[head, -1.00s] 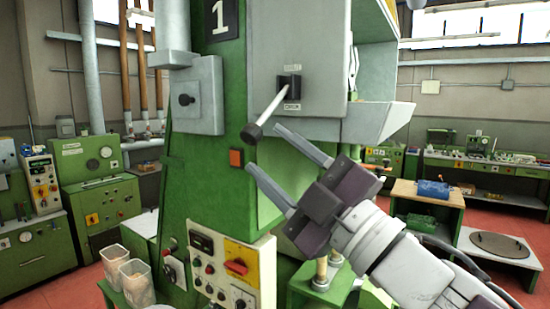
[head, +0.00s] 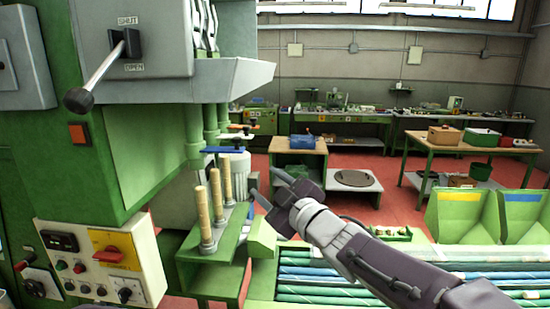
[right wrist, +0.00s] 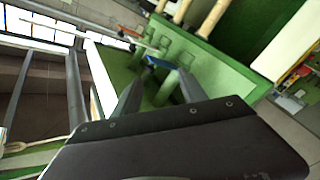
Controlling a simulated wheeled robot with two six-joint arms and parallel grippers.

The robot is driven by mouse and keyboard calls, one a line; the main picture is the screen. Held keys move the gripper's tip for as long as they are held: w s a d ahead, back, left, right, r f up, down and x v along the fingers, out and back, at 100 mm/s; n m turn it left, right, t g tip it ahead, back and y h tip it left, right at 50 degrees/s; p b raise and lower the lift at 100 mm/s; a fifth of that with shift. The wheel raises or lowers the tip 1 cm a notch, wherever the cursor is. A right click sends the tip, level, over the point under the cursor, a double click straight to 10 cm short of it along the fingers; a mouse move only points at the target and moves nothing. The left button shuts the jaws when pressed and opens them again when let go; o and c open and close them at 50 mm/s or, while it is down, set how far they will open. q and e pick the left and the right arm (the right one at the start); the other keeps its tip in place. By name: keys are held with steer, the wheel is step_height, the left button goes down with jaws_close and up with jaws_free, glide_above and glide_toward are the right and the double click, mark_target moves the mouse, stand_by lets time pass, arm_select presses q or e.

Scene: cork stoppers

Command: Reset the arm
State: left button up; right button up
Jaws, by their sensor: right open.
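My right gripper (head: 264,187) is open with nothing between its fingers, in the head view. Its arm comes in from the lower right, and the fingers point up and left beside the green machine. In the right wrist view the two fingers (right wrist: 158,97) stand apart with green machine parts beyond them. The lever (head: 103,70) with a black knob sits on the grey machine box, pointing down and left between the SHUT and OPEN labels. The gripper is to the right of and below the lever, clear of it. My left gripper is not in view.
Upright wooden rods (head: 201,213) stand on a green bracket just left of the gripper. A control panel (head: 103,260) is at lower left. Green and blue rolls (head: 400,283) lie below the arm, beside green bins (head: 460,215). Open red floor (head: 372,205) lies behind.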

steer(key=s+d+f+m+g+h, duration=0.25)
steer(key=d+f+m+h, duration=0.25)
steer(key=d+f, duration=0.6)
steer(key=s+d+f+m+g+h, duration=0.25)
steer(key=d+f+m+h, duration=0.35)
steer(key=f, duration=0.9)
steer(key=s+d+f+m+g, duration=0.1)
steer(key=s+f+g, duration=0.3)
steer(key=s, duration=0.5)
steer(key=s+d+f+m+g+y, duration=0.1)
steer(key=s+d+f+m+g, duration=0.1)
steer(key=s+f+g, duration=0.3)
steer(key=s+f+m, duration=0.1)
steer(key=s+f, duration=0.2)
steer(key=s, duration=0.2)
steer(key=shift+f+y, duration=0.3)
steer(key=shift+f, duration=0.1)
steer(key=shift+w, duration=0.1)
